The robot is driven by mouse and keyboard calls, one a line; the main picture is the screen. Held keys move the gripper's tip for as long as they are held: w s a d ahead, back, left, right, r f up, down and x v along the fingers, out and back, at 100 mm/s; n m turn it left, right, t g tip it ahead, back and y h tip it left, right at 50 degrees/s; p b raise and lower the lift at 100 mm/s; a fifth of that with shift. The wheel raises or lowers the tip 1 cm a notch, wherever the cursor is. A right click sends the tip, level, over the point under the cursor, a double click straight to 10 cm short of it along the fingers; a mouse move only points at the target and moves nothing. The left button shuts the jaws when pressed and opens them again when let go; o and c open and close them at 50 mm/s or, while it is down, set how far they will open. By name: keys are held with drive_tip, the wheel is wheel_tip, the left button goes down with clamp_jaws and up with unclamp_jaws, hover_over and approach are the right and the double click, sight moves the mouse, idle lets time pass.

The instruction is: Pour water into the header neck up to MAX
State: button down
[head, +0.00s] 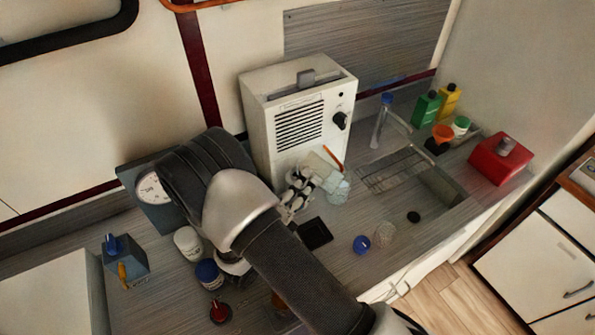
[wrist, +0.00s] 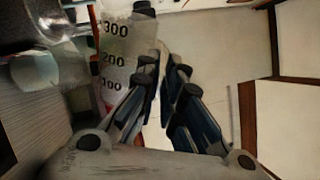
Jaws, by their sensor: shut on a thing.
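My gripper (head: 297,193) is in front of the white grilled box (head: 298,112). In the wrist view my gripper (wrist: 160,75) is shut on a pale measuring jug (wrist: 115,45) with marks 100, 200 and 300. In the head view the jug (head: 320,167) looks translucent, and my fingers partly cover it. A clear round vessel (head: 338,191) stands just below the jug; I cannot tell whether they touch. I cannot make out a MAX mark or the water level.
A black square pad (head: 314,233), a blue cap (head: 362,244) and a clear cup (head: 384,234) lie on the counter near my arm. A wire rack (head: 390,168) and sink are to the right. Bottles (head: 426,108) and a red can (head: 500,159) stand farther right. A dial scale (head: 152,190) is left.

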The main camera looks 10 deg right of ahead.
drive_tip(key=shift+w+a+n+p, duration=0.15)
drive_tip(key=shift+n+p, duration=0.15)
drive_tip(key=shift+p, duration=0.1)
idle(0.5)
drive_tip(key=shift+f+m+b, duration=0.25)
drive_tip(key=shift+m+b, duration=0.15)
drive_tip(key=shift+b, duration=0.5)
drive_tip(key=s+d+m+g+y+b, duration=0.2)
drive_tip(key=s+d+m+b, duration=0.3)
drive_tip(key=m+b, duration=0.7)
drive_tip(key=r+m+p, duration=0.1)
drive_tip(key=r+p, duration=0.1)
drive_tip(key=p, duration=0.1)
drive_tip(key=r+m+p, duration=0.1)
drive_tip(key=r+p, duration=0.1)
drive_tip(key=p, duration=0.1)
drive_tip(key=shift+s+d, duration=0.15)
drive_tip(key=shift+d, duration=0.05)
